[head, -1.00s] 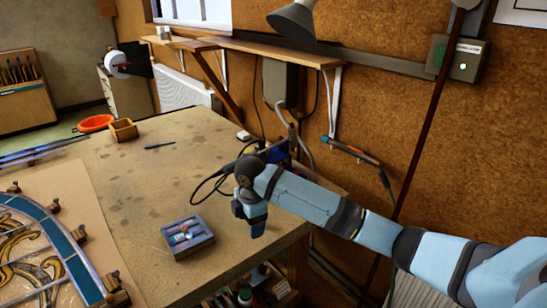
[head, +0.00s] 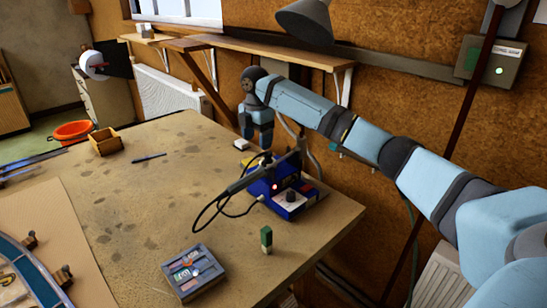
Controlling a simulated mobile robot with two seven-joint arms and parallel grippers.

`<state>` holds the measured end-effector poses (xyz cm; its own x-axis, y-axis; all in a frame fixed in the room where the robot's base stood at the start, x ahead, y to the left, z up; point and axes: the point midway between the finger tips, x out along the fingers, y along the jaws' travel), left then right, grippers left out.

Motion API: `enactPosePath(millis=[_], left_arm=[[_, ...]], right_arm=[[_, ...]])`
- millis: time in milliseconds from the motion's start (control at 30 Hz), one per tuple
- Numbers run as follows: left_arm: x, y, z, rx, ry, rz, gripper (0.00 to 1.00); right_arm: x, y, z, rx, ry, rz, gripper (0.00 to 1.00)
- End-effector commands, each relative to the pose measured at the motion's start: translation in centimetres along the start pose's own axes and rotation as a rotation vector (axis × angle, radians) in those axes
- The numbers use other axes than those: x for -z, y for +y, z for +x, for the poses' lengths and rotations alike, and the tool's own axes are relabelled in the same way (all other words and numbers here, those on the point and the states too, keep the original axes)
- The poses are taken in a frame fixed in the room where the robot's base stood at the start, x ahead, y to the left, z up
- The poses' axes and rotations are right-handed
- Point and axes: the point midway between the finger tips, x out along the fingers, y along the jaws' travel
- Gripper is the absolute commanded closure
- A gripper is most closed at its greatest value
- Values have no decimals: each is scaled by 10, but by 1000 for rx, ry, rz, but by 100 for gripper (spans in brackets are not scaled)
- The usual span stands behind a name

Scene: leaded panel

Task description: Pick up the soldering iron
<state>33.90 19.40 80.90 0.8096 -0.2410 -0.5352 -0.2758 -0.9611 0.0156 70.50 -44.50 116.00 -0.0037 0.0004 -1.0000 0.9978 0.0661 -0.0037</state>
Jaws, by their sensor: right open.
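The soldering iron (head: 245,178) has a dark handle and rests tilted at the blue soldering station (head: 290,203), its black cable looping down to the bench. The station has a red light and a dark knob. My right gripper (head: 256,145) points down, open, above and just behind the iron's upper end in the picture. I see no contact between them, but the depth gap is hard to judge. The iron's tip end is hidden by its holder. My left gripper is not in view.
A small green block (head: 266,238) stands near the bench's right edge. A grey tray (head: 194,274) with small items lies in front. A wooden box (head: 105,142) and a dark pen-like tool (head: 149,158) lie farther back. A shelf (head: 250,48) runs along the wall behind my arm.

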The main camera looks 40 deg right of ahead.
Motion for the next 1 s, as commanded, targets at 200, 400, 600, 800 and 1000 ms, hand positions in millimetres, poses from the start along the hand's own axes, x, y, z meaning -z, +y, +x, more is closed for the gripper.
enactPosePath(millis=[200,400,600,800,1000], left_arm=[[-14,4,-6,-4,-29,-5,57],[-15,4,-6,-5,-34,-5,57],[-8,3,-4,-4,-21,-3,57],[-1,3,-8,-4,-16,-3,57],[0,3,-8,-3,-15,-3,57]], right_arm=[[0,0,41,4,-1,1,29],[0,0,73,2,-1,2,29],[1,1,86,2,-1,1,29],[2,6,114,2,-1,1,29],[1,6,133,1,-1,0,29]])
